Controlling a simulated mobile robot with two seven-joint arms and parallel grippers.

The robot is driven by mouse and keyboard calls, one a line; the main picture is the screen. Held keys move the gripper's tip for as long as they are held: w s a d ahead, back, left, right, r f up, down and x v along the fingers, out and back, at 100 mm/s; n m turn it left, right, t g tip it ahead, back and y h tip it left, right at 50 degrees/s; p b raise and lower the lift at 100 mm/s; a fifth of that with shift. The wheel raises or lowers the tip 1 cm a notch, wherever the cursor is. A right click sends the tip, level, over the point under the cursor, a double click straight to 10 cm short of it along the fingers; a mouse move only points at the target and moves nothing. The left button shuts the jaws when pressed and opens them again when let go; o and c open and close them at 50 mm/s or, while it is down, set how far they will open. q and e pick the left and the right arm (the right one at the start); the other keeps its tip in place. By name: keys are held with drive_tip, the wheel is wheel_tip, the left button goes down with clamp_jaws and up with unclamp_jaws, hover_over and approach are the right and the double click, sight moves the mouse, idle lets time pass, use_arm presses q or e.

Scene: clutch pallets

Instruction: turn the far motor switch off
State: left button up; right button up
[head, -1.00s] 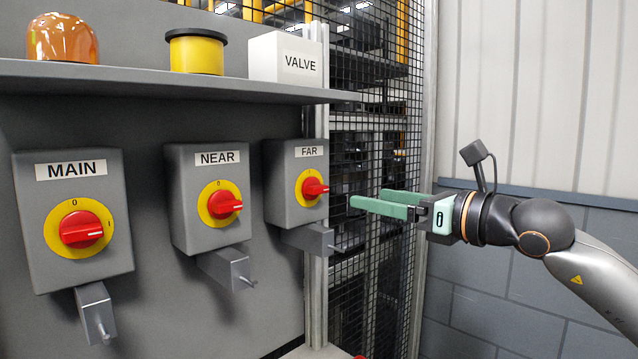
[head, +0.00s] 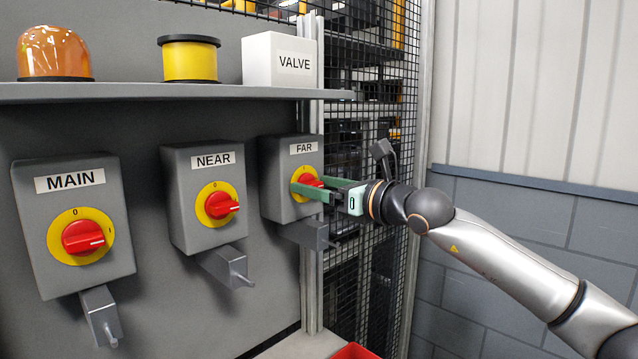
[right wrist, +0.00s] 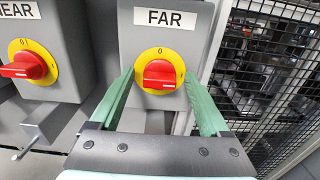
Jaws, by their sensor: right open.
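The far motor switch is a grey box labelled FAR (head: 281,205) with a red knob (head: 309,182) on a yellow disc. In the right wrist view the red knob (right wrist: 160,74) lies about level, its white mark pointing right, with a 0 at the top of the disc. My right gripper (head: 312,187) is open, its green fingers reaching to the yellow disc. In the right wrist view the fingers (right wrist: 160,88) stand on either side of the knob, with gaps between. My left gripper is not in view.
The NEAR switch box (head: 205,202) and the MAIN switch box (head: 75,232) hang to the left, with grey hasps below. A shelf (head: 180,93) above holds an amber lamp, a yellow spool-like item and a VALVE box (head: 284,62). Mesh fencing (head: 375,150) stands to the right.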

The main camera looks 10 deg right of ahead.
drive_tip(key=shift+c, duration=0.3)
clamp_jaws()
idle(0.3)
